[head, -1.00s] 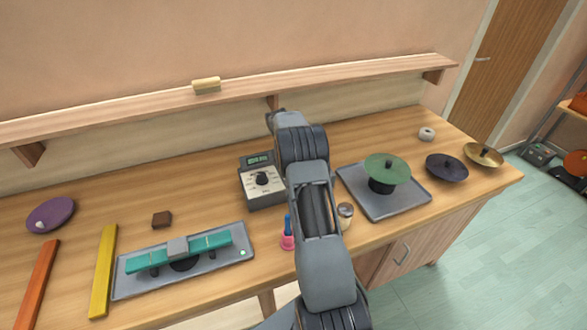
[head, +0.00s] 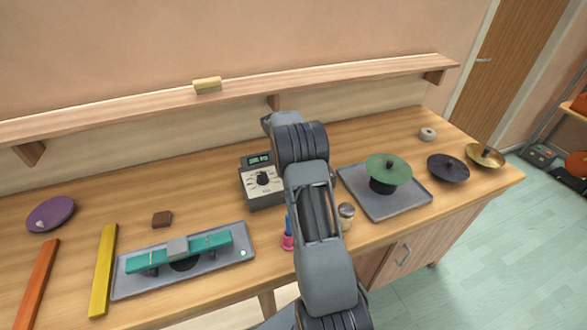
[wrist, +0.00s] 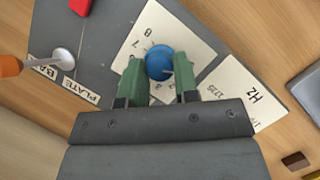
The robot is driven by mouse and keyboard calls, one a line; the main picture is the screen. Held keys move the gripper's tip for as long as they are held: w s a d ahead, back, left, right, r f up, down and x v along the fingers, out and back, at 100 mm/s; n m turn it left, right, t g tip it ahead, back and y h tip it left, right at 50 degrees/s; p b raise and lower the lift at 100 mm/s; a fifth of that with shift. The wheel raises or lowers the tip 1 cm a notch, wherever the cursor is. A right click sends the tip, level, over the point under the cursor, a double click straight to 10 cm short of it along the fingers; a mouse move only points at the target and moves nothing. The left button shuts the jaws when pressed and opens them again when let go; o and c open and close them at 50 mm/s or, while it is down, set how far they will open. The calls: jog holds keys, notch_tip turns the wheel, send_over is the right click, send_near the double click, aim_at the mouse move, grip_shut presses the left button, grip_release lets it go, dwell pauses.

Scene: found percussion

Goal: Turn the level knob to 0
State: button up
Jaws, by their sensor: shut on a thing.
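The level knob seems to be the blue round knob (wrist: 159,65) in the wrist view, standing on a cream dial card (wrist: 140,42) with printed numbers such as 7 and 8. A small pale mark shows on the knob's lower right. My gripper (wrist: 160,78) has its two green fingers on either side of the knob and is shut on it. The fingers and palm cover part of the dial, so the number at the mark is not clear. In the head view my arm hides the gripper and this knob.
The wrist view shows a dark panel (wrist: 105,45) with a red piece (wrist: 80,6) and an orange-ended lever (wrist: 10,66) near PLATE lettering. The head view shows a grey box (head: 266,197) with a black knob, a teal bar (head: 210,247) and a green disc (head: 388,169).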

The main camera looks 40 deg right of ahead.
jog(key=o, duration=0.9)
jog(key=v, duration=1.3)
jog(key=shift+r+b, duration=0.35)
jog(key=shift+r, duration=0.05)
